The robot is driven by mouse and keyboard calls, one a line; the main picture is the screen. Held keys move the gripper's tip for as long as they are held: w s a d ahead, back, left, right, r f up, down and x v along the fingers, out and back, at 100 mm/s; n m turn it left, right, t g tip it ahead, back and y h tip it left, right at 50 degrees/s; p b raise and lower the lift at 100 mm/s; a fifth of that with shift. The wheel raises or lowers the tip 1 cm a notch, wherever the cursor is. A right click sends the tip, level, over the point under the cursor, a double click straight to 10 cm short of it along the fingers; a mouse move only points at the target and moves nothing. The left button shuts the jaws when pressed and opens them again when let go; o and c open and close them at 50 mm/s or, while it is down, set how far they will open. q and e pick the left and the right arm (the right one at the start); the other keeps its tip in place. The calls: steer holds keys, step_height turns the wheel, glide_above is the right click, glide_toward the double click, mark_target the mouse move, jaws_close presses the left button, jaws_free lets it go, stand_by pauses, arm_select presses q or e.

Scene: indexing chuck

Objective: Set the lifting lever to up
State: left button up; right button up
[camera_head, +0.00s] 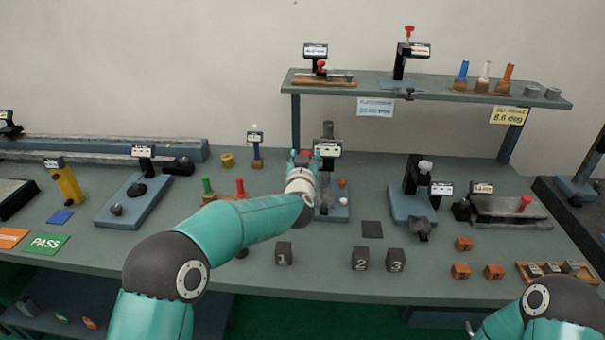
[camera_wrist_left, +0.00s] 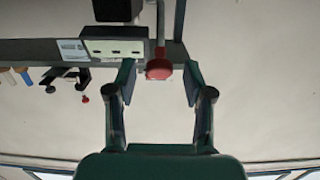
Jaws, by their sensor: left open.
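The red-knobbed lever (camera_wrist_left: 158,68) shows in the left wrist view on a thin rod, beside a dark device with a white label plate (camera_wrist_left: 113,46). My left gripper (camera_wrist_left: 158,82) is open, its two fingers on either side of the red knob with gaps on both sides.
A raised shelf (camera_head: 440,92) with several devices and coloured handles stands behind. Red and green handles (camera_head: 208,186) stand left of the middle device, close to my left forearm. Numbered dark blocks (camera_head: 360,258) lie in front. A blue-based device (camera_head: 412,205) stands to the right.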

arm_select(q)
steer(key=s+r, duration=0.1)
steer(key=s, duration=0.8)
steer(key=shift+s, duration=0.35)
steer(key=shift+c, duration=0.3)
